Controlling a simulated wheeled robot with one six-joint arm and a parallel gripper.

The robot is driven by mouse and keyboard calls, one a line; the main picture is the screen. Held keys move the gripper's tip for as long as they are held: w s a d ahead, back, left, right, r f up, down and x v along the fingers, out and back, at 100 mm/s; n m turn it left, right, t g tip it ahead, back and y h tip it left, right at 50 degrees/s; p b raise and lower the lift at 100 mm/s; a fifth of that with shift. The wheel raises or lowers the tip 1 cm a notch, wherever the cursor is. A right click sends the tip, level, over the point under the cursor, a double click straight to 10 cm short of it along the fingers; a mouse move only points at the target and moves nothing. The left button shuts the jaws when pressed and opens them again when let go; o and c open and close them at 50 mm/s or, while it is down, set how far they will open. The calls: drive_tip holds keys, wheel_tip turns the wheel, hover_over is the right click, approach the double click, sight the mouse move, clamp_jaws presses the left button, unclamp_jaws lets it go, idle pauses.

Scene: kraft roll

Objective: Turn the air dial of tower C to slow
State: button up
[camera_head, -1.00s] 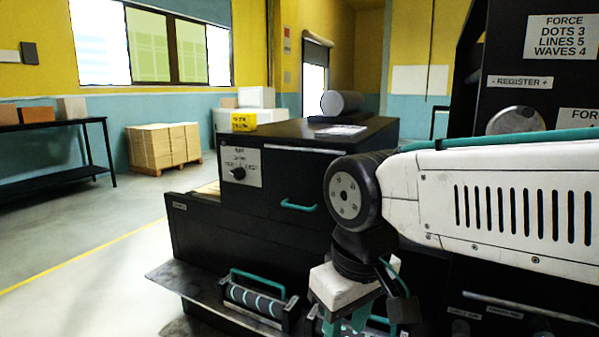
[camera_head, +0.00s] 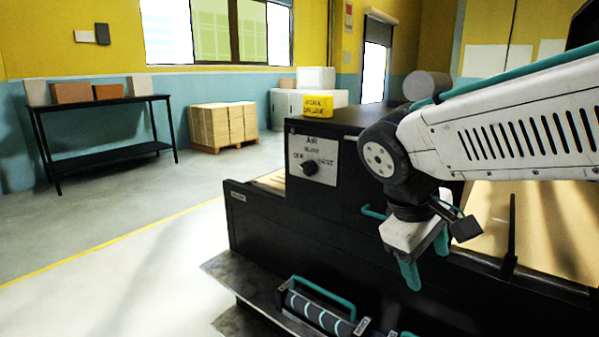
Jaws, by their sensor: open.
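An air dial (camera_head: 310,167) with a dark round knob sits on a pale label plate (camera_head: 313,150) on the front of a black machine tower (camera_head: 352,191). The plate reads AIR, with a mark above the knob and words on either side; the small words are blurred, and I cannot read a tower letter here. The direction of the knob's pointer is too small to tell. My gripper (camera_head: 427,262) has teal fingers pointing down, spread apart and empty. It hangs right of and below the dial, well clear of it, in front of the machine.
A teal handle (camera_head: 372,212) sticks out of the tower front. Kraft sheet (camera_head: 500,215) lies at right. The floor at left is free.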

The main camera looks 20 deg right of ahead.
drive_tip(key=w+d+r+n+h, duration=0.1)
drive_tip(key=w+r+n+h, duration=0.2)
drive_tip(key=w, duration=0.6)
drive_tip(key=n+t+h, duration=0.7)
drive_tip(key=n+t, duration=0.4)
drive_tip(key=n, duration=0.1)
approach(304, 171)
drive_tip(key=x, duration=0.8)
drive_tip(key=shift+w+d, duration=0.1)
drive_tip(key=shift+w, duration=0.05)
drive_tip(key=c, duration=1)
